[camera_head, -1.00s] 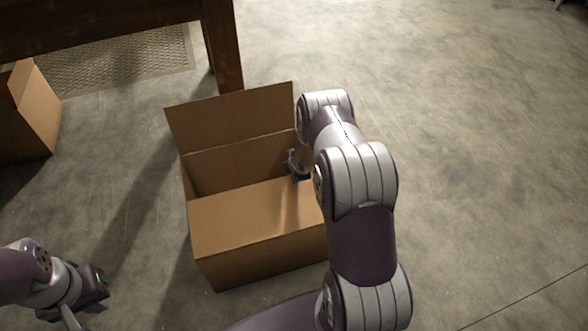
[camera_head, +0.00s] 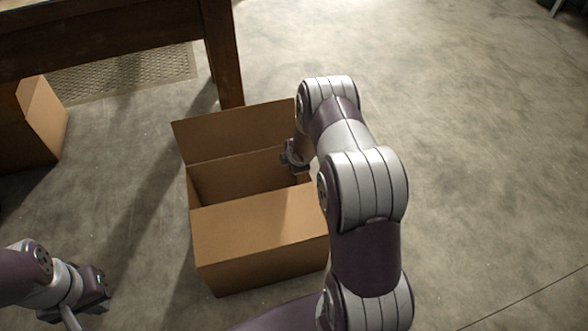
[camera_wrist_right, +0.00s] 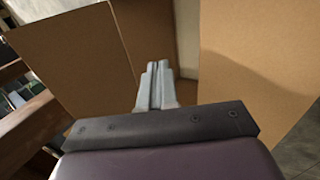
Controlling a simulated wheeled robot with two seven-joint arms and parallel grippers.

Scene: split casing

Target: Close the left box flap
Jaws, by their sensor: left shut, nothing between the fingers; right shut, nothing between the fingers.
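The open cardboard box (camera_head: 262,272) stands on the floor in the middle of the head view. Its far flap (camera_head: 232,132) stands up, leaning back. Its near flap (camera_head: 255,225) lies across the near part of the opening. I cannot tell which flap is the left one; my right arm covers the box's right side. My right gripper (camera_head: 292,155) is at the far right of the opening, by the far flap's right end. In the right wrist view its fingers (camera_wrist_right: 157,72) are shut and empty, between two cardboard panels. My left gripper (camera_head: 88,303) is shut, low at left, apart from the box.
A dark wooden table (camera_head: 222,55) stands behind the box, its leg close to the far flap. Another cardboard box (camera_head: 35,130) is at the far left, near a woven mat (camera_head: 125,75). The floor (camera_head: 480,150) to the right is clear.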

